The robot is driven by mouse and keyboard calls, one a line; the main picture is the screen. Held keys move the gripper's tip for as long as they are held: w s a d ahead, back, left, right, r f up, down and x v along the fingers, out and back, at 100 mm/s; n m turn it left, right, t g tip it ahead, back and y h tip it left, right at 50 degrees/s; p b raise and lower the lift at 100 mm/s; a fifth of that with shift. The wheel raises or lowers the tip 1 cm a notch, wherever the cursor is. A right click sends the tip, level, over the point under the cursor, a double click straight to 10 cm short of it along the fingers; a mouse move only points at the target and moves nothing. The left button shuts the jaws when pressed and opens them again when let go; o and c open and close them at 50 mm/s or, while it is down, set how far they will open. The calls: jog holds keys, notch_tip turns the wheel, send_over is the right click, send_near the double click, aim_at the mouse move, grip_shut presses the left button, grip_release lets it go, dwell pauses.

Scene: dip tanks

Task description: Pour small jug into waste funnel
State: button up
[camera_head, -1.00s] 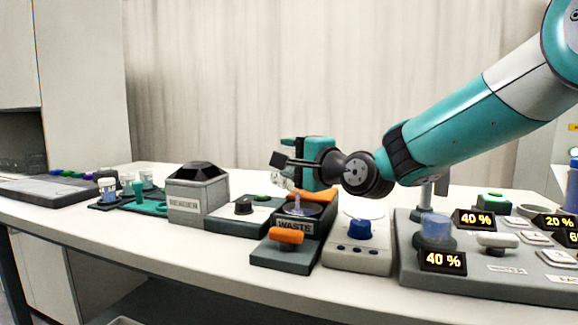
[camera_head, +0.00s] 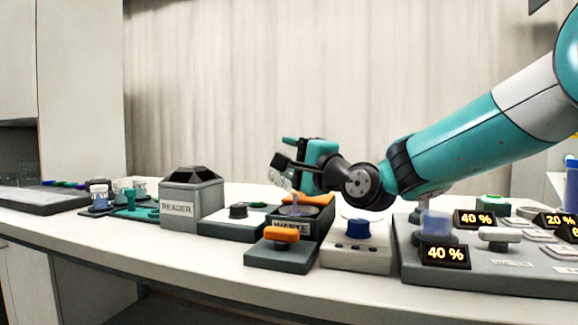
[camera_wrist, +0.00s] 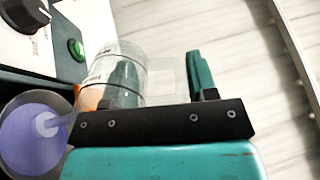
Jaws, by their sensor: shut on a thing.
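The small jug (camera_wrist: 115,80) is clear and looks empty in the wrist view, tilted beside the waste funnel. In the head view the jug (camera_head: 281,184) shows partly below my gripper (camera_head: 298,160), over the funnel's back left. My gripper (camera_wrist: 165,78) is shut on the jug, at its handle side.
A grey READER box (camera_head: 191,198) and a knob unit (camera_head: 238,212) stand left of the funnel. A white unit with a blue knob (camera_head: 356,228) stands to the right, then a grey panel (camera_head: 490,268) with percent displays. Small jars (camera_head: 99,196) stand far left.

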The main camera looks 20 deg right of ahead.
jog(key=shift+s+d+t+y+b, duration=0.25)
jog(key=shift+s+t+y+b, duration=0.35)
jog(key=shift+b, duration=1.3)
jog(key=shift+r+t+b, duration=0.1)
jog(key=shift+t+b, duration=0.2)
jog(key=shift+b, duration=0.05)
dwell(0.8)
